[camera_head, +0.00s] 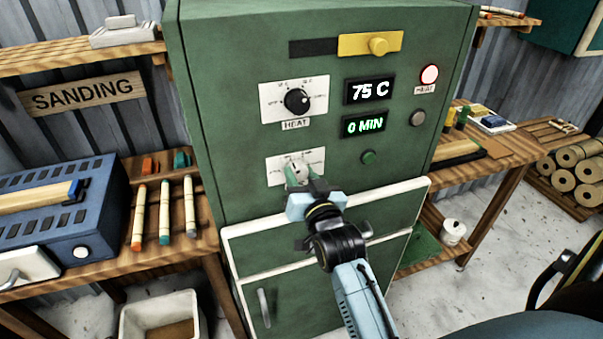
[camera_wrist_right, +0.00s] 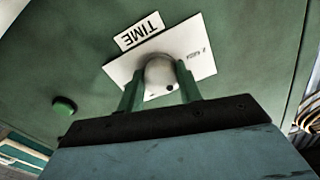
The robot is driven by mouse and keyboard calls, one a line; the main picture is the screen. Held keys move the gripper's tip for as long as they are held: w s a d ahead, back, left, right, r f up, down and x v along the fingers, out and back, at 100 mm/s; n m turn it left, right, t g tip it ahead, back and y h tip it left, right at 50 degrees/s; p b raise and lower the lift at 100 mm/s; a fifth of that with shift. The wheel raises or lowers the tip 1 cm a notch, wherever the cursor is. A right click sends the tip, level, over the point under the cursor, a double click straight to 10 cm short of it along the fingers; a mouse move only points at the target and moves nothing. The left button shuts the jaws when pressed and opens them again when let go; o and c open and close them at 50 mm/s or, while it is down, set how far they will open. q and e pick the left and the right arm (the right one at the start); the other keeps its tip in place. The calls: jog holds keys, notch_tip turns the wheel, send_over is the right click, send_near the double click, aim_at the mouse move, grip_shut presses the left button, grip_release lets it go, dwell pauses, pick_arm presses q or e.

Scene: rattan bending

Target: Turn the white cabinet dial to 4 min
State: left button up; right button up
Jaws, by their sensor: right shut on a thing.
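The green cabinet (camera_head: 225,120) stands in the middle of the head view. Its white dial (camera_head: 297,168) sits on a white scale plate (camera_head: 277,174) low on the front panel. In the right wrist view the white dial (camera_wrist_right: 160,75) is between the two green fingers, below a TIME label (camera_wrist_right: 139,31) that appears upside down. My right gripper (camera_head: 298,174) is shut on the white dial. The fingers cover part of the scale, so the dial's setting is hard to read. The green display (camera_head: 363,126) reads 0 MIN. My left gripper is not in view.
A green button (camera_head: 368,157) is right of the white dial. A workbench with a blue box (camera_head: 60,205) stands left. A white-edged drawer front (camera_head: 325,221) lies below.

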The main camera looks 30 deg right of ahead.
dwell(0.4)
jog(key=o, duration=1)
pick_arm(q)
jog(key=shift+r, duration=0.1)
